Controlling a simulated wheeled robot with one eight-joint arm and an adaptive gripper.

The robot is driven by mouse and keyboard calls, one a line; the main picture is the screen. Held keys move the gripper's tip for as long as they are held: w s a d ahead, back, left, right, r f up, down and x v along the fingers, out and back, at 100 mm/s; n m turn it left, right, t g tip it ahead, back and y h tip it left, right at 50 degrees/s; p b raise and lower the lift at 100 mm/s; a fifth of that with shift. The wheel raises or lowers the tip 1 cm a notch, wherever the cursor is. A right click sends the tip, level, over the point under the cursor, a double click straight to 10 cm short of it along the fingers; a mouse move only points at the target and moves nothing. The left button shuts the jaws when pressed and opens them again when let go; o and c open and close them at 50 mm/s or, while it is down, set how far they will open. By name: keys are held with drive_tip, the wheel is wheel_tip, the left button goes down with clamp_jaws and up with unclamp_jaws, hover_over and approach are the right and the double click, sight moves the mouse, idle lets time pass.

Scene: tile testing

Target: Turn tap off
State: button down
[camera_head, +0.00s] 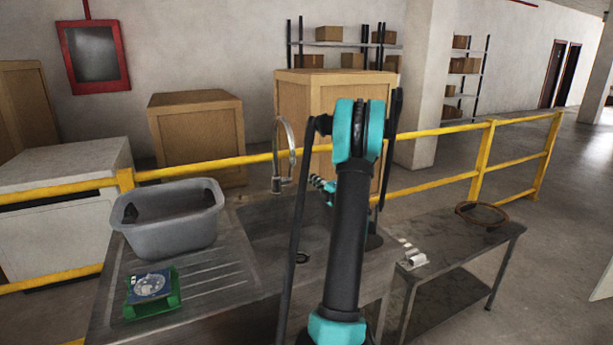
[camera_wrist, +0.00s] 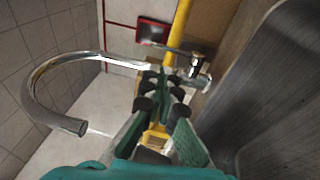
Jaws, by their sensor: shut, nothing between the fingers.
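The chrome tap (camera_head: 291,150) stands at the back of the metal sink unit, its tall spout curving over. In the wrist view the tap's spout (camera_wrist: 45,75) arches on the left, and its body with a thin lever (camera_wrist: 193,68) is at upper right. My gripper (camera_wrist: 161,80) is shut and empty, with its fingertips close to the tap beside the lever. I cannot tell whether they touch it. No water stream is clearly visible.
A grey plastic tub (camera_head: 170,220) and a green holder with a sponge-like item (camera_head: 152,290) sit on the drainboard (camera_head: 225,265). A yellow rail (camera_head: 430,132) runs behind the sink. A low side table (camera_head: 460,245) with a round brown-rimmed item stands at right.

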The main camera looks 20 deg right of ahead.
drive_tip(key=x, duration=1.2)
drive_tip(key=shift+w+f, duration=0.1)
drive_tip(key=shift+w+a+r, duration=0.1)
drive_tip(key=shift+w+r, duration=0.1)
drive_tip(key=shift+w, duration=0.3)
drive_tip(key=shift+w+r, duration=0.2)
drive_tip(key=shift+w, duration=0.25)
